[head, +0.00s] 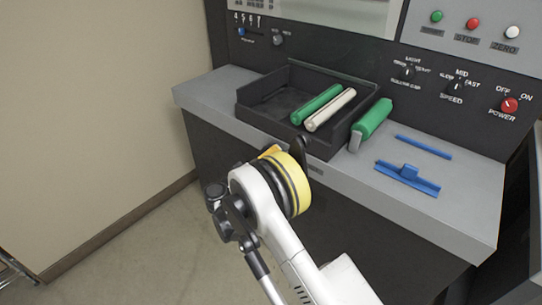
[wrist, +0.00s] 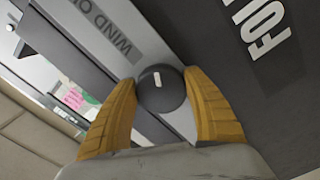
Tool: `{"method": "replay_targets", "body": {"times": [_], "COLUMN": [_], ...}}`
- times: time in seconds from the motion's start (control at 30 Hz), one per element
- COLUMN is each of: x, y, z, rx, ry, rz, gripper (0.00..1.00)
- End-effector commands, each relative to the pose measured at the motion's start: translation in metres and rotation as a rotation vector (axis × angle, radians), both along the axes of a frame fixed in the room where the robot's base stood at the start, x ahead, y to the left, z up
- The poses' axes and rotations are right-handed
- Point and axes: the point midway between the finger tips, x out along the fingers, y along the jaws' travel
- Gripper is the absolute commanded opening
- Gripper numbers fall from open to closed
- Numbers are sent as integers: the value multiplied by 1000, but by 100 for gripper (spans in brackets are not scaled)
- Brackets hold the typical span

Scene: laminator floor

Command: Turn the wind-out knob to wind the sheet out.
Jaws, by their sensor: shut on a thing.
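The wind-out knob (wrist: 163,93), round and dark with a short white mark on its face, shows in the wrist view beside a grey strip lettered "WIND O…". The rest of that label is cut off or hidden. My gripper (wrist: 160,82) has its two yellow fingers closed on the knob, one on each side. In the head view my arm reaches to the machine's front below the grey ledge, and the wrist hides the knob and most of the fingers. I cannot make out a sheet for certain in either view.
On the grey ledge (head: 215,90) stands a black tray (head: 262,100) with a green roller (head: 316,104) and a white roller (head: 330,110). Control panels rise behind. Floor is clear at left.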

Motion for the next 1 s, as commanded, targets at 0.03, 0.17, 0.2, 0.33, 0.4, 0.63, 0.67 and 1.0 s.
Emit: {"method": "replay_targets", "body": {"times": [0.03, 0.17, 0.2, 0.33, 0.4, 0.63, 0.67, 1.0], "x": [1, 1, 1, 2, 2, 3, 3, 4], "y": [0, 1, 1, 1, 2, 3, 3, 4], "z": [1, 0, 0, -1, -1, -2, -2, -2], "rx": [32, 129, 159, 257, 309, 478, 499, 695], "ry": [-27, -103, -126, -203, -243, -376, -392, -543], "rz": [1, 1, 1, 1, 1, 1, 1, 2], "gripper": [28, 28, 28, 28, 28, 28, 28, 28]}}
